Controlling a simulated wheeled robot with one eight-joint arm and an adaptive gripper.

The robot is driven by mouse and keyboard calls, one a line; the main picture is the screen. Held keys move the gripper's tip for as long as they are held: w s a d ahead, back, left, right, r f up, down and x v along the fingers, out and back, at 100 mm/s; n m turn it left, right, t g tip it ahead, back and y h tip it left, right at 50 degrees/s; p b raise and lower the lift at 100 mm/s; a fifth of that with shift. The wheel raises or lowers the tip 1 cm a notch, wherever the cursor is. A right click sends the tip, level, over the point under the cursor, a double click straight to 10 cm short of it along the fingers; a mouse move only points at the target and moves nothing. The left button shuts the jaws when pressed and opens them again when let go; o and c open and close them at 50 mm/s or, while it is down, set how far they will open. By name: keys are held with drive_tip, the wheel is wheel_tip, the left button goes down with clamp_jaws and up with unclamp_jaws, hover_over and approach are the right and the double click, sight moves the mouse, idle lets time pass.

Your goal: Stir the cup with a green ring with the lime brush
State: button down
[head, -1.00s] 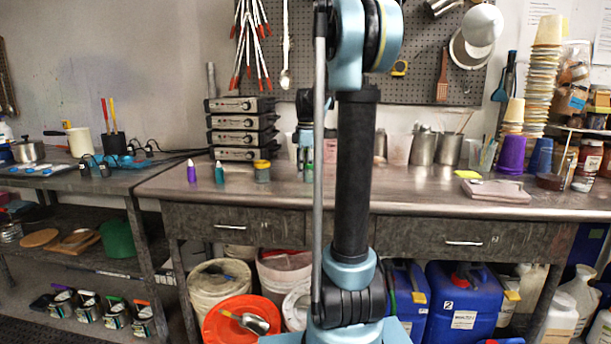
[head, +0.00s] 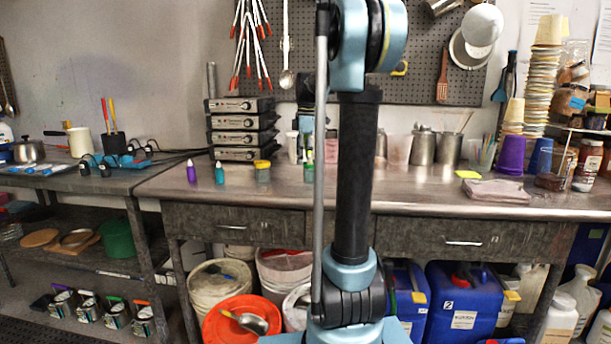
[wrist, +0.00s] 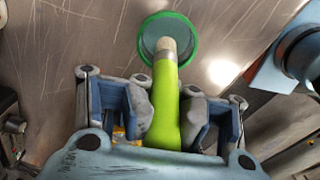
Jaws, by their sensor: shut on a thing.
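My gripper (wrist: 166,94) is shut on the lime brush (wrist: 165,118), gripping its thick lime handle between both fingers. The brush's pale bristle end (wrist: 167,45) points away from the gripper. The cup with a green ring (wrist: 191,24) is just beyond it in the wrist view, with teal contents inside the rim. The bristle end overlaps the cup's near rim and opening; I cannot tell how deep it is. In the head view, my arm mostly hides the gripper, and a small green-topped item (head: 309,172) shows beside the rod, probably this cup.
A yellow-ringed cup (head: 262,173), a teal bottle (head: 220,174) and a purple bottle (head: 191,173) stand left on the metal bench (head: 420,195). Stacked grey devices (head: 240,138) stand behind them. A folded cloth (head: 497,191) lies to the right. The bench front is clear.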

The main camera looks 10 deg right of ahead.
drive_tip(key=shift+r, duration=1.1)
drive_tip(key=shift+r, duration=0.1)
idle(1.7)
drive_tip(key=shift+r, duration=1.4)
